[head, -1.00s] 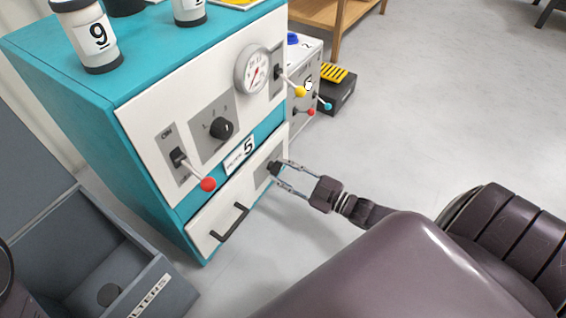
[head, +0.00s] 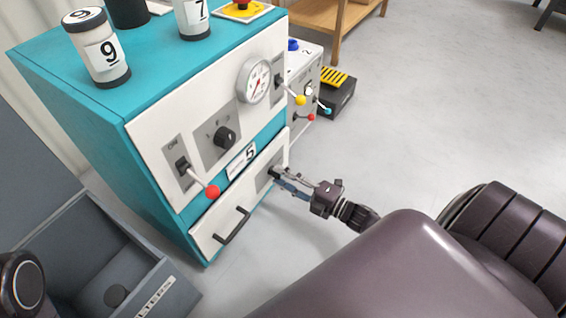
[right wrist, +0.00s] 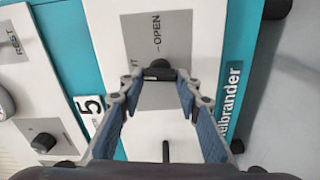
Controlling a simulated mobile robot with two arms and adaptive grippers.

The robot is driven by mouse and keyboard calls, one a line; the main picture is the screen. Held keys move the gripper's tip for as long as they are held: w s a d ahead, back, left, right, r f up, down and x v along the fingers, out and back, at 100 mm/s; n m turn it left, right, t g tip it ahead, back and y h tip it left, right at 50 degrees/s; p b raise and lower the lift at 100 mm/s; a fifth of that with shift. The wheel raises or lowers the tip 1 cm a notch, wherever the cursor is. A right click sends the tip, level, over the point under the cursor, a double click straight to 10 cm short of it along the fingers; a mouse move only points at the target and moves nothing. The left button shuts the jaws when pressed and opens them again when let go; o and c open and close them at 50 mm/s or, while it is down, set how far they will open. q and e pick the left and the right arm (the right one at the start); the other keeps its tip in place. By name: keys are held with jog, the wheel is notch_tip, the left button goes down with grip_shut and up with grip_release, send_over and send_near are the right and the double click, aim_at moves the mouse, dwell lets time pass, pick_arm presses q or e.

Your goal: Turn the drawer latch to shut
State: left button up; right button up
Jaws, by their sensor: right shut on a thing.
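The drawer latch (head: 273,171) is a small dark knob on a grey plate on the white drawer front (head: 207,222) of the teal cabinet. My right gripper (head: 279,176) reaches it from the right, its fingertips on the knob. In the right wrist view the black latch (right wrist: 158,68) sits between the fingertips of the right gripper (right wrist: 158,75), which are shut on it. The word OPEN is printed on the plate above the latch; another label left of it is partly hidden by a finger. The drawer looks closed. My left gripper is not in view.
A black drawer handle (head: 232,226) is left of the latch. Above are a red-tipped lever (head: 212,192), a dial (head: 224,137), a gauge (head: 254,80) and a yellow-tipped lever (head: 300,100). A grey bin (head: 150,290) stands lower left.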

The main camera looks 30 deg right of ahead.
jog(key=shift+f+n, duration=0.1)
jog(key=shift+n, duration=0.6)
jog(key=o, duration=1.2)
jog(key=shift+c, duration=0.2)
jog(key=shift+s, duration=0.15)
jog(key=v, duration=1.1)
jog(key=shift+s+d, duration=0.15)
jog(key=shift+s, duration=0.15)
